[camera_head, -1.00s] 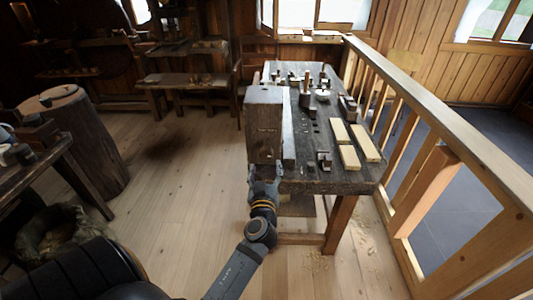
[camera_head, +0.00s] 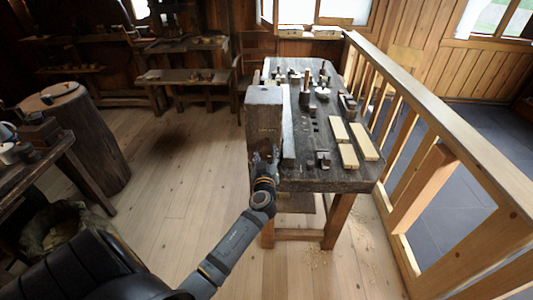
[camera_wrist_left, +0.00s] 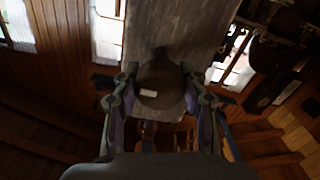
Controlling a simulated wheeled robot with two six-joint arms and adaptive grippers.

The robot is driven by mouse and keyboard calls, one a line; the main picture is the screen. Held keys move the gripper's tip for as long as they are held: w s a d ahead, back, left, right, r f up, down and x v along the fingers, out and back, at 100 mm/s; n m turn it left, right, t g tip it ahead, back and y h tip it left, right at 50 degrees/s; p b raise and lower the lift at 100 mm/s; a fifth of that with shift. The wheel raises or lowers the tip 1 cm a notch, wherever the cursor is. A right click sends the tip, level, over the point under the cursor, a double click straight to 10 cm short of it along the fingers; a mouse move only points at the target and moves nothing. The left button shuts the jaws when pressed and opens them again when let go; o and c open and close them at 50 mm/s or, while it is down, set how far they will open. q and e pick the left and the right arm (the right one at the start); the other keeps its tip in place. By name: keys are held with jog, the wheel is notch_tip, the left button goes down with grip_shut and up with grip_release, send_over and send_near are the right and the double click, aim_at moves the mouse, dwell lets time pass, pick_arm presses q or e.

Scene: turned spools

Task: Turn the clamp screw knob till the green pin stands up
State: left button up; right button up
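My left gripper (camera_head: 264,152) reaches up to the lower front of the large dark wooden block (camera_head: 264,113) at the near end of the workbench. In the left wrist view its two fingers (camera_wrist_left: 160,78) stand on either side of a dark round knob (camera_wrist_left: 160,88) with a small white mark. The fingers are close to the knob's sides; I cannot tell whether they press on it. In the head view the knob is hidden by the gripper. I cannot make out a green pin in either view. My right gripper is not in view.
The workbench (camera_head: 317,172) carries pale wooden boards (camera_head: 364,141), small tools and a plane. A wooden railing (camera_head: 440,125) runs along its right side. A tree stump (camera_head: 92,140) and a dark table stand at the left. The floor between is clear.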

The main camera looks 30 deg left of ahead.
pick_arm(q)
jog(key=c, duration=0.4)
